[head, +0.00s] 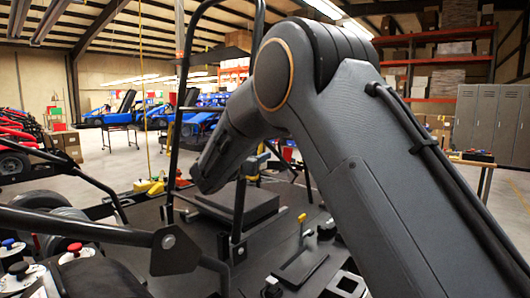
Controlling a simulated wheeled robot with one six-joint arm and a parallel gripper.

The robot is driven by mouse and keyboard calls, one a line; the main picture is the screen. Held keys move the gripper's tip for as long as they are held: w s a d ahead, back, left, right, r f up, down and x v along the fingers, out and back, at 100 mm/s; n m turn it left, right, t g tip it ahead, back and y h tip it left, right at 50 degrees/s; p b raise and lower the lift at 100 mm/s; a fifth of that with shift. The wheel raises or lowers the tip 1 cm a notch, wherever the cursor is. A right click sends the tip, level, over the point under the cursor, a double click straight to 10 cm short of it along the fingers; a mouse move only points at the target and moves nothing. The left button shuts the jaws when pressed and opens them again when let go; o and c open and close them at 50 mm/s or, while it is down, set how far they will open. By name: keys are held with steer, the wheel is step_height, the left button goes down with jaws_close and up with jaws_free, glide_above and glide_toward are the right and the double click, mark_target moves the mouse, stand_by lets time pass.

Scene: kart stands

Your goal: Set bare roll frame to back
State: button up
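A black tubular hoop (182,85), which looks like the bare roll frame, stands upright left of centre in the head view. Its two legs come down to the dark deck, and its top runs up to the picture's upper edge. No padding shows on its tubes. My arm comes in from the lower right, bends at the top and reaches down to the left. Its forearm passes across the hoop's right leg and hides part of it. I cannot make out my gripper's fingers. The hoop's fixing at its base is partly hidden.
A black bar with a bolted bracket (175,249) crosses the lower left. Knobs and levers (77,252) sit at the left corner. A flat dark block (238,204) lies on the deck (145,213). Blue karts (190,123), shelves (437,60) and grey lockers (490,120) stand farther back.

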steer(key=shift+p+x, duration=0.6)
steer(key=shift+x, duration=1.55)
steer(key=shift+c, duration=0.4)
jaws_close()
